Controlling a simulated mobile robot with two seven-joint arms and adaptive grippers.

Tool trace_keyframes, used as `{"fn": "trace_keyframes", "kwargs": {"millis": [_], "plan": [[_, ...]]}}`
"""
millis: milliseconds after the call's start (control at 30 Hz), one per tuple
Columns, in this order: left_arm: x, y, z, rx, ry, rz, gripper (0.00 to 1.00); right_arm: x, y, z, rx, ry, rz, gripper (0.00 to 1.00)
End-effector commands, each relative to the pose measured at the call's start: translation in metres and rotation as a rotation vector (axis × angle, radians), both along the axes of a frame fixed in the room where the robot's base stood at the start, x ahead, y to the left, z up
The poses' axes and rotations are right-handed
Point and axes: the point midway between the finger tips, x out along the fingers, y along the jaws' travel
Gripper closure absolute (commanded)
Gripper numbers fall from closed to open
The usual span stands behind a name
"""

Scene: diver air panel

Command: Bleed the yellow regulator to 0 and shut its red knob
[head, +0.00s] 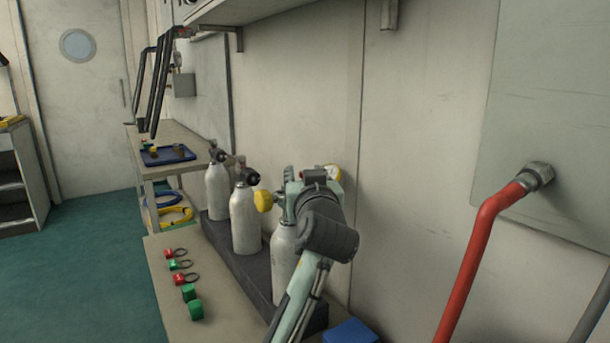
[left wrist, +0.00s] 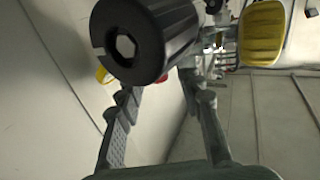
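The near grey cylinder (head: 284,262) stands third in a row on a dark rack. At its top are a yellow part (head: 263,200) and a yellow-rimmed round gauge (head: 334,172), its reading too small to tell. My left gripper (head: 298,188) is at this cylinder's top and hides most of the regulator. In the left wrist view its fingers (left wrist: 168,96) are apart, with no object clearly between them. A large black knob (left wrist: 145,42) is close in front, and a yellow part (left wrist: 262,33) is at upper right. A small red bit shows behind the knob; the red knob is not clear. My right gripper is out of view.
Two more cylinders (head: 244,220) with black knobs stand further back. Red and green tags (head: 189,292) lie along the bench's left edge. A blue tray (head: 168,155) sits on the far table. A red pipe (head: 478,245) rises at right; the wall is close behind.

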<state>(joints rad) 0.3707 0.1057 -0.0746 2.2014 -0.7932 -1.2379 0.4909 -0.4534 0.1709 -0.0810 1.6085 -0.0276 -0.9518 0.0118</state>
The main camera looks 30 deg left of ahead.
Motion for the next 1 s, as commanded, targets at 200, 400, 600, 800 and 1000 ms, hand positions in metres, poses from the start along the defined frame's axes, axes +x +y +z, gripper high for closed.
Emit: {"fn": "trace_keyframes", "kwargs": {"millis": [200, 400, 600, 800, 1000], "plan": [[0.000, 0.000, 0.001, 0.001, -0.001, -0.001, 0.62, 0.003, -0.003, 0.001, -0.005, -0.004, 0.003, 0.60], [-0.010, -0.010, 0.001, -0.002, -0.003, -0.003, 0.62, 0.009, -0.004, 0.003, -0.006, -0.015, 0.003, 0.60], [-0.036, -0.032, 0.000, -0.004, -0.001, -0.003, 0.62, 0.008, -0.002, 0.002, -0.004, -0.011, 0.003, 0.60], [-0.054, -0.047, 0.000, -0.001, -0.001, -0.002, 0.62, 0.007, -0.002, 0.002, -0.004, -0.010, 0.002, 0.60], [-0.057, -0.049, 0.001, 0.000, -0.001, 0.000, 0.62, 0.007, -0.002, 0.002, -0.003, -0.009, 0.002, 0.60]]}}
